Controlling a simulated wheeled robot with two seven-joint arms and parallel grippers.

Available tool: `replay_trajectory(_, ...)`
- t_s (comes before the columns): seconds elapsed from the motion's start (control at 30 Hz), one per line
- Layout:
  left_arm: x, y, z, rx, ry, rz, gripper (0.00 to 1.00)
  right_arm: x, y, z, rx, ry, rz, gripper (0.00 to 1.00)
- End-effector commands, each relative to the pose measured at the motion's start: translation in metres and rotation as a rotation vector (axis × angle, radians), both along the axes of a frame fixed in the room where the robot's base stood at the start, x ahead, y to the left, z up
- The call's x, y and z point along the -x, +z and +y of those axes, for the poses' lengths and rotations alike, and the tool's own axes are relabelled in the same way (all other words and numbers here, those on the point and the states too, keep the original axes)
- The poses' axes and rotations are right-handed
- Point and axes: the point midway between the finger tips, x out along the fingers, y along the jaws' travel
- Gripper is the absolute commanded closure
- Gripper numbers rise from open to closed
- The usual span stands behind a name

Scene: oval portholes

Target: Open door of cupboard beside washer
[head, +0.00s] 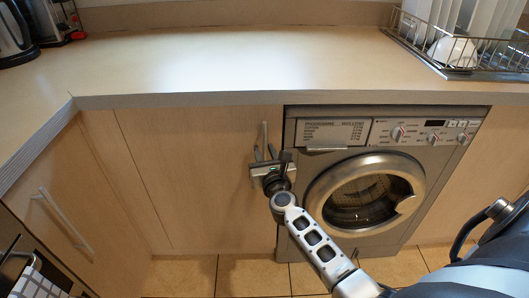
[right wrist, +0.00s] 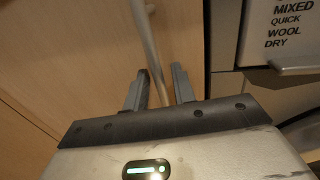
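The cupboard door (head: 190,180) is a flat light-wood panel left of the washer (head: 440,190), and it looks closed. Its slim vertical bar handle (head: 264,133) is near the door's upper right edge. My right gripper (head: 266,154) is at the handle's lower part. In the right wrist view, the two fingers of my right gripper (right wrist: 160,76) are apart, and the handle (right wrist: 148,40) runs down between them. Whether either finger touches the bar cannot be told. The handle's lower end is hidden by the gripper. My left gripper is not in view.
A worktop (head: 250,65) overhangs the fronts just above the handle. A dish rack (head: 460,50) stands at the back right, a kettle (head: 12,35) at the back left. Another handled cupboard front (head: 75,195) angles in from the left. The tiled floor (head: 235,275) is clear.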

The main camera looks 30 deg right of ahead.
Motion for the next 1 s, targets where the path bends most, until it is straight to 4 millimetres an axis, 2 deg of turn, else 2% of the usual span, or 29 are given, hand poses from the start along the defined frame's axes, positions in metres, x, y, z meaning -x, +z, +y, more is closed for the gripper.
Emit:
replay_trajectory(0.33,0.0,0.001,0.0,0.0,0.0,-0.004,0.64,-0.004,0.0,-0.001,0.0,0.0,0.0,0.74)
replay_trajectory(0.4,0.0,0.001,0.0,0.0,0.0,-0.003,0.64,-0.004,0.0,-0.001,0.0,0.0,0.0,0.94)
replay_trajectory(0.43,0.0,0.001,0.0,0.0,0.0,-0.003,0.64,-0.004,0.0,-0.001,0.0,0.0,0.0,1.0)
replay_trajectory(0.67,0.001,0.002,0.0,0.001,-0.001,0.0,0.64,0.001,-0.001,0.004,-0.001,-0.012,0.001,1.0)
replay_trajectory(0.83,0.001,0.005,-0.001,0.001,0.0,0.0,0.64,0.024,-0.002,0.027,-0.004,-0.084,0.001,1.0)
replay_trajectory(1.0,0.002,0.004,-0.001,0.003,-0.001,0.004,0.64,0.037,-0.001,0.035,0.0,-0.131,0.002,1.0)
